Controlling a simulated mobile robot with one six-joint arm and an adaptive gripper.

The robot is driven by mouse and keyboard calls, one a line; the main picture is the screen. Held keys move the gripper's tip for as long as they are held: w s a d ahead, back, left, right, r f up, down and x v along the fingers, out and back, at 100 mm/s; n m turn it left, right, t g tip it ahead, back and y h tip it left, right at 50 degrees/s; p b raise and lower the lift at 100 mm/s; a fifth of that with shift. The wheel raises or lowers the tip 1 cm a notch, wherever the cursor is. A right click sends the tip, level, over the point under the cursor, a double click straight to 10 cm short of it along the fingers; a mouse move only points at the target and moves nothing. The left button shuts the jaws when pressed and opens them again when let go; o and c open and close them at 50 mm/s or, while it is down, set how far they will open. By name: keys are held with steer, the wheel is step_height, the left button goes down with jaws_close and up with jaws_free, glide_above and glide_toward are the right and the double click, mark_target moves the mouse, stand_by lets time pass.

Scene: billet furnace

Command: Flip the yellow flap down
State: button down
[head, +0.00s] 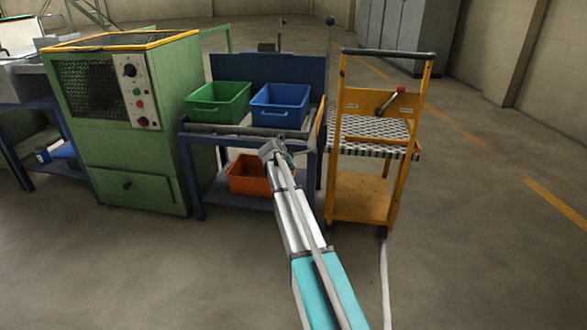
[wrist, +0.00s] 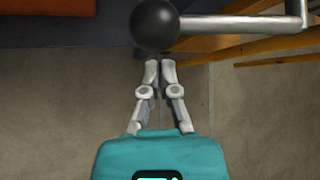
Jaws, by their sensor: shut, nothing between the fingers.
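A yellow panel (head: 364,102), which looks like the flap, stands roughly upright on the yellow cart at the right in the head view. A short lever with a red knob (head: 401,89) is at its right side. My gripper (head: 272,148) is at the front of the blue bench, left of the cart. In the wrist view my gripper (wrist: 159,66) is shut and empty. Its fingertips are just below a black ball (wrist: 154,26) on a bent grey rod (wrist: 240,25); I cannot tell whether they touch.
The blue bench (head: 196,165) carries a green bin (head: 217,106) and a blue bin (head: 280,108), with an orange bin (head: 243,176) below. A green machine (head: 112,170) stands left. The yellow cart (head: 357,198) has a checkered shelf (head: 370,127). Floor right of it is clear.

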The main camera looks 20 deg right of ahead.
steer(key=shift+w+r+p, duration=0.35)
steer(key=shift+w+r, duration=0.05)
steer(key=shift+r, duration=0.2)
steer(key=shift+w+a+r, duration=0.1)
steer(key=shift+w+a, duration=0.05)
